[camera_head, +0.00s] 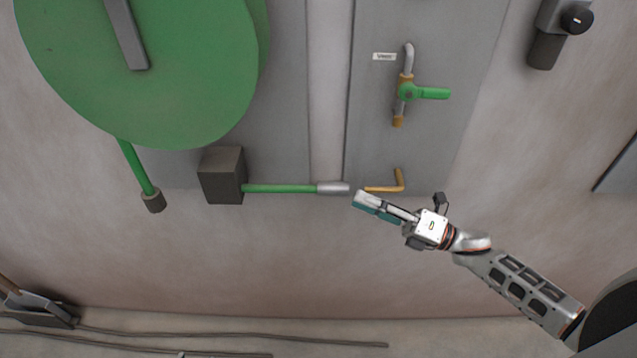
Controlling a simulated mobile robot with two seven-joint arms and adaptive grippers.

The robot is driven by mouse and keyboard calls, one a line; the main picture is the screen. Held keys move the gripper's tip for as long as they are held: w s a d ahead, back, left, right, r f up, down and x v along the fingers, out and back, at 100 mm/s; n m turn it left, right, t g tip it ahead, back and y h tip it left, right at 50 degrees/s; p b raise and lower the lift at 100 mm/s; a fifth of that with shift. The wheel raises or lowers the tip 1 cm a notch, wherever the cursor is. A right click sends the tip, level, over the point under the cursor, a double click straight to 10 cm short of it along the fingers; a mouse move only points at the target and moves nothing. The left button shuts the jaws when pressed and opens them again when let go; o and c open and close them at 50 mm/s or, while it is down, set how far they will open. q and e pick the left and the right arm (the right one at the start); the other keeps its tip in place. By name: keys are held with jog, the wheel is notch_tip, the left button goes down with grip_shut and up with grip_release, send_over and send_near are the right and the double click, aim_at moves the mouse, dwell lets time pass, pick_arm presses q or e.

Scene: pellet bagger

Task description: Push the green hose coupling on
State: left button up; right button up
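A green hose (280,188) sticks out to the right from a dark box on the wall. It ends in a silver coupling (333,188). A brass elbow pipe (399,180) points its open end left toward the coupling, with a small gap between them. My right gripper (362,201) is just below and right of the coupling, its teal-padded fingertips pointing left and seemingly apart from it. The fingers overlap from this angle, so I cannot tell whether they are open or shut. My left gripper is not in view.
The dark box (222,175) stands out beside the hose. A green-handled valve (425,92) is above the elbow. Cables (250,338) lie on the floor.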

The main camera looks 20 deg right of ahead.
aim_at(334, 189)
jog(key=shift+n, duration=0.3)
jog(key=x, duration=0.2)
jog(key=p+x, duration=0.1)
jog(key=x, duration=0.3)
jog(key=shift+a+r+p, duration=0.1)
jog(key=shift+r+p, duration=0.2)
jog(key=shift+p, duration=0.05)
jog(key=shift+w+a+r, duration=0.1)
jog(key=shift+w+a, duration=0.2)
jog(key=shift+a, duration=0.25)
jog(key=shift+w+a, duration=0.1)
